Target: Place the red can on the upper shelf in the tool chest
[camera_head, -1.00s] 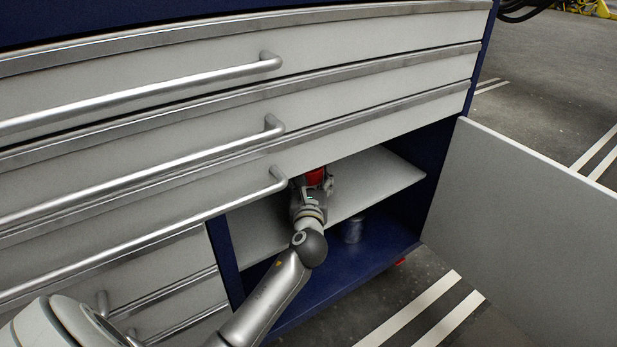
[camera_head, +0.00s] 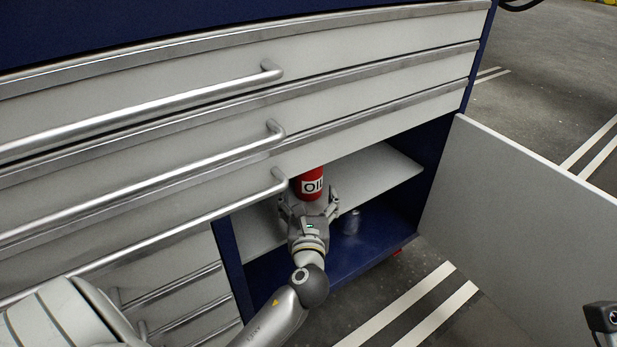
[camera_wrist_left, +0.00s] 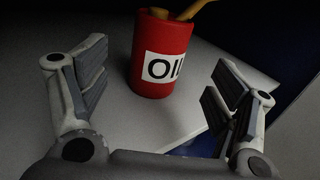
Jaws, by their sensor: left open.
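The red can (camera_head: 309,184) with a white OIL label stands upright on the upper shelf (camera_head: 377,176) inside the tool chest (camera_head: 228,262). In the left wrist view the can (camera_wrist_left: 160,62) stands on the grey shelf surface, beyond and between the spread fingers, touching neither. My left gripper (camera_head: 309,203) is open in front of the can; its fingers also show in the left wrist view (camera_wrist_left: 152,92). The can's top is hidden behind the drawer front in the head view. A small part of my right gripper (camera_head: 603,318) shows at the lower right edge; its fingers are not clear.
Drawer handles (camera_head: 170,165) stick out to the left of and above the opening. The chest door (camera_head: 530,215) stands open on the right. A grey metal can (camera_head: 351,221) stands on the blue lower shelf. Striped floor lies in front.

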